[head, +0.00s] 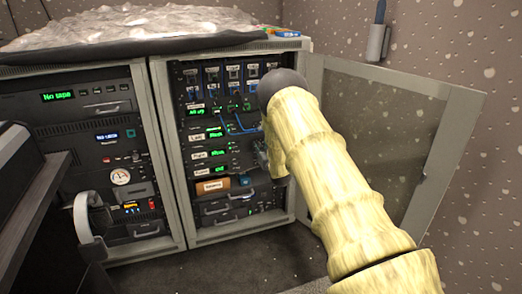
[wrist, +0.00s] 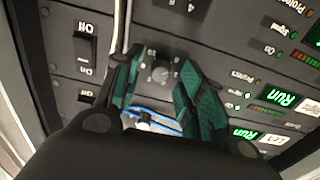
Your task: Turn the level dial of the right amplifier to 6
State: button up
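The right amplifier (head: 209,154) is the unit labelled "Right" with a green display in the right-hand rack in the head view. A small grey round dial (wrist: 160,73) with numerals around it shows in the wrist view. Its position in the rows fits the right amplifier, but its pointer setting is not readable. My gripper (wrist: 157,65) is open, with a green-padded finger on each side of the dial. I cannot tell whether either finger touches it. In the head view my arm hides the dial and most of my gripper.
A rocker switch (wrist: 86,45) lies left of the dial in the wrist view. Lit green displays (wrist: 281,97) lie to the right. Blue cables (head: 238,126) hang across the rack front. An open glass door (head: 385,135) stands to the right of the rack.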

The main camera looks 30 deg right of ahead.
jog(key=shift+w, duration=0.25)
grip_shut()
